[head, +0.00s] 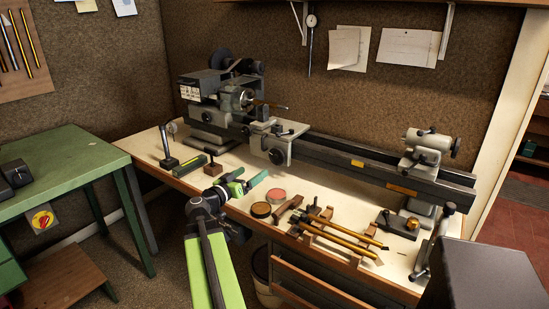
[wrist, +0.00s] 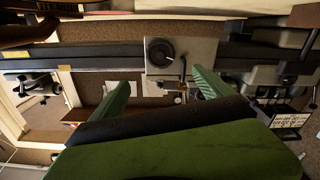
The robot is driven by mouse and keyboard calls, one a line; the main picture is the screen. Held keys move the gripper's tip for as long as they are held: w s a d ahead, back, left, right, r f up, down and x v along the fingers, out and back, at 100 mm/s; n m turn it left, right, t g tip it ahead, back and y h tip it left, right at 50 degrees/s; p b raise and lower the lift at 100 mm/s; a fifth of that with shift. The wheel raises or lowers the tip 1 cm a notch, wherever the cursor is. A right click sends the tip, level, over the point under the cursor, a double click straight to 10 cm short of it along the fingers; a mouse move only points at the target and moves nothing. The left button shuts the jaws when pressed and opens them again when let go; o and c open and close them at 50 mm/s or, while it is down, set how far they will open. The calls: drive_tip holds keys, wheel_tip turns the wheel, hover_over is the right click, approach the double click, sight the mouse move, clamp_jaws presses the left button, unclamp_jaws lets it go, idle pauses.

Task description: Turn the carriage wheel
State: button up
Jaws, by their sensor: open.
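The lathe carriage (head: 272,143) is a pale grey block on the dark lathe bed, near the headstock. Its carriage wheel (head: 276,156) is a small dark disc on the front face. In the wrist view, which looks upside down, the wheel (wrist: 160,51) is a dark round dial with a handle beside it. My gripper (head: 247,184) is open and empty in front of the bench, short of the carriage and apart from it. In the wrist view, its two green fingers (wrist: 160,84) stand wide apart, with the carriage between and beyond them.
The headstock (head: 212,105) is left of the carriage and the tailstock (head: 427,145) is at the right end. Two round tins (head: 261,210), brass rods on a wooden rack (head: 340,236) and small tools lie along the bench front. A green table (head: 70,170) stands left.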

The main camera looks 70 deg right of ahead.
sight(276, 156)
drive_tip(key=x, duration=1.5)
drive_tip(key=shift+d, duration=0.1)
